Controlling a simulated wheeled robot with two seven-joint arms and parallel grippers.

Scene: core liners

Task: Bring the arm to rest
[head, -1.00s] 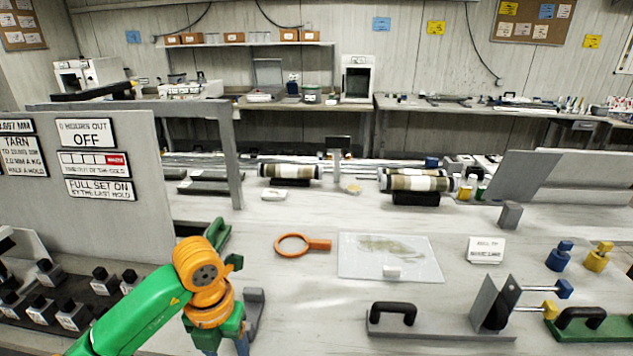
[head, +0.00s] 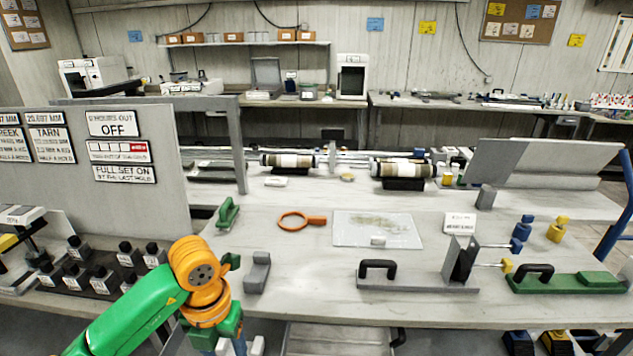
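My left arm (head: 140,308), green with orange joints, comes in from the lower left. Its wrist bends down in front of the bench's front edge. My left gripper (head: 238,346) is at the bottom border, partly cut off, so I cannot tell whether it is open or shut. Nothing is seen held in the visible part. My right arm and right gripper are not in view.
The bench (head: 320,290) has a grey block (head: 257,272) and a green tool (head: 228,212) near my wrist. An orange ring (head: 293,221), a clear sheet (head: 376,229) and a black-handled plate (head: 378,266) lie further right. A sign panel (head: 120,205) stands left.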

